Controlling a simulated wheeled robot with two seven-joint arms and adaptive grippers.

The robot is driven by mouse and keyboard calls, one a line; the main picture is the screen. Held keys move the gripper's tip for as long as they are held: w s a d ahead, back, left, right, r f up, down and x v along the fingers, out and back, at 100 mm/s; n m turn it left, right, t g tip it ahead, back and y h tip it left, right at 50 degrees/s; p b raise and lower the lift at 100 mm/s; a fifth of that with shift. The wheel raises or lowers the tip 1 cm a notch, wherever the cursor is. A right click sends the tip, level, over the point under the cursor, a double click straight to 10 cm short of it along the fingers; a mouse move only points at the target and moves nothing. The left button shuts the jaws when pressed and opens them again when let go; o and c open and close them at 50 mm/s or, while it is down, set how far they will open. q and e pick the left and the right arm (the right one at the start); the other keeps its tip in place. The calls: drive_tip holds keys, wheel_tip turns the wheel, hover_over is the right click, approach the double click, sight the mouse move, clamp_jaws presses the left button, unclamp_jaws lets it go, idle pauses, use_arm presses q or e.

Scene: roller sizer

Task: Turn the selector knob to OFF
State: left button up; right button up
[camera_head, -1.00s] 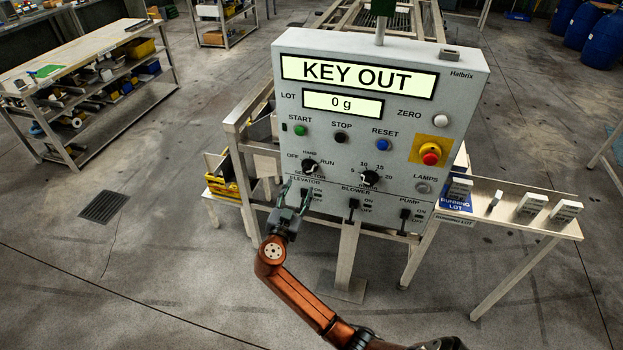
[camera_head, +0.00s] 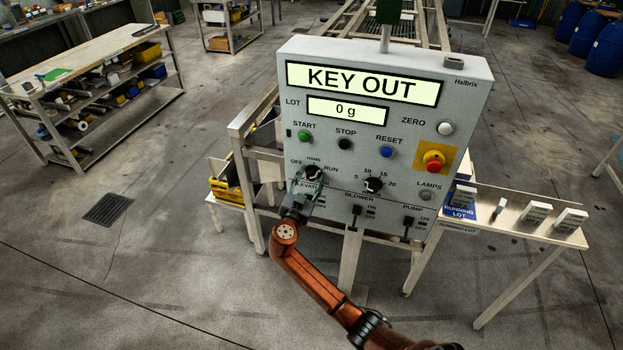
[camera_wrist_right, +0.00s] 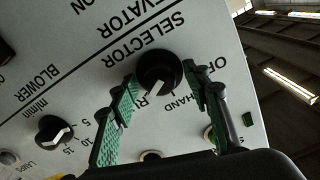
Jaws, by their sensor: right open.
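The black selector knob (camera_head: 313,172) is on the lower left of the grey control panel (camera_head: 290,120), under the OFF, HAND and RUN labels. In the wrist view the knob (camera_wrist_right: 158,70) appears upside down, and its white mark points toward the RUN side, away from OFF. My right gripper (camera_head: 305,184) is open in front of the panel. In the wrist view its green-padded fingers (camera_wrist_right: 160,82) stand on either side of the knob; I cannot tell whether they touch it. The fingers partly cover the labels. My left gripper is not in view.
Below are the elevator, blower (camera_head: 356,212) and pump (camera_head: 408,222) switches. A second dial (camera_head: 373,185) sits right of the selector, and a red emergency button (camera_head: 433,160) farther right. The display (camera_head: 364,82) reads KEY OUT. A side table (camera_head: 500,235) holds small blocks.

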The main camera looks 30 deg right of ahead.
drive_tip(key=c, duration=1.1)
drive_tip(key=shift+d, duration=0.15)
drive_tip(key=shift+c, duration=0.3)
